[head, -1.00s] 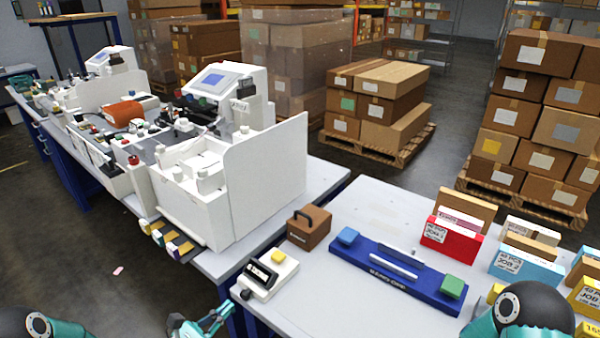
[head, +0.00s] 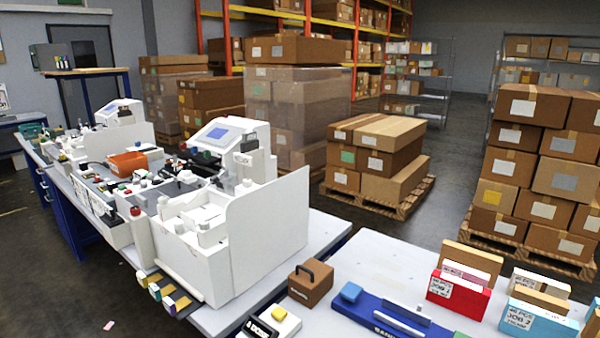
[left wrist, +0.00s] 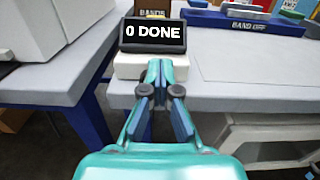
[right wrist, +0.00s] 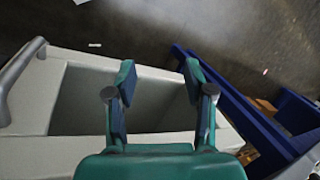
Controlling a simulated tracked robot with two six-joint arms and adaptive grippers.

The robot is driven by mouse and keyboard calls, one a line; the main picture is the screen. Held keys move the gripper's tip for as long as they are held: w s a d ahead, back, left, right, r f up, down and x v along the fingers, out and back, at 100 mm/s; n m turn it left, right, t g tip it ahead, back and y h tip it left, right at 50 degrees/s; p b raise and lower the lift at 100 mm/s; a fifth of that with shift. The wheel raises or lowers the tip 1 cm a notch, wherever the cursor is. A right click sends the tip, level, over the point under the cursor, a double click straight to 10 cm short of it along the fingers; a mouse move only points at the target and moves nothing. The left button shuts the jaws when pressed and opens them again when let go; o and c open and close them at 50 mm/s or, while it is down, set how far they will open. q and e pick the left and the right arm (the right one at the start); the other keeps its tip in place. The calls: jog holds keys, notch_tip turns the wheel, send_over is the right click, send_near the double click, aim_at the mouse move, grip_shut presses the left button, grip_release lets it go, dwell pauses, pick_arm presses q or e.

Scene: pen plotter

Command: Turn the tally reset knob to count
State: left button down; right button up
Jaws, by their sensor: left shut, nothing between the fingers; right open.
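The tally counter is a white box (head: 286,323) with a yellow button (head: 279,313) and a dark display, cut by the bottom edge of the head view. In the left wrist view its display (left wrist: 154,36) reads "0 DONE" above the white body (left wrist: 128,66). My left gripper (left wrist: 161,72) is shut and empty, with its fingertips in front of the counter's body in that view; contact cannot be told. The reset knob cannot be made out clearly now. My right gripper (right wrist: 155,75) is open and empty, over a pale open-topped bin or frame (right wrist: 80,66).
A brown box with a handle (head: 310,283) and a blue band tray (head: 375,318) stand near the counter. Red (head: 458,293) and light-blue job boxes (head: 536,322) are at right. The large white machine (head: 265,240) stands left of the counter.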

pick_arm(q)
jog(key=shift+w+r+b, duration=0.2)
jog(key=shift+w+b, duration=0.1)
jog(key=shift+b, duration=0.05)
dwell(0.4)
jog(key=shift+w+a+f+b, duration=0.15)
jog(key=shift+w+a+b, duration=0.3)
jog(key=shift+w+b, duration=0.25)
jog(key=shift+s+a+f, duration=0.1)
jog(key=shift+s+f, duration=0.05)
jog(key=shift+f, duration=0.1)
jog(key=shift+a+r, duration=0.2)
jog(key=shift+r, duration=0.1)
jog(key=v, duration=0.5)
jog(key=shift+s+a+r, duration=0.15)
jog(key=shift+s+a, duration=0.05)
jog(key=shift+s, duration=0.05)
dwell(0.3)
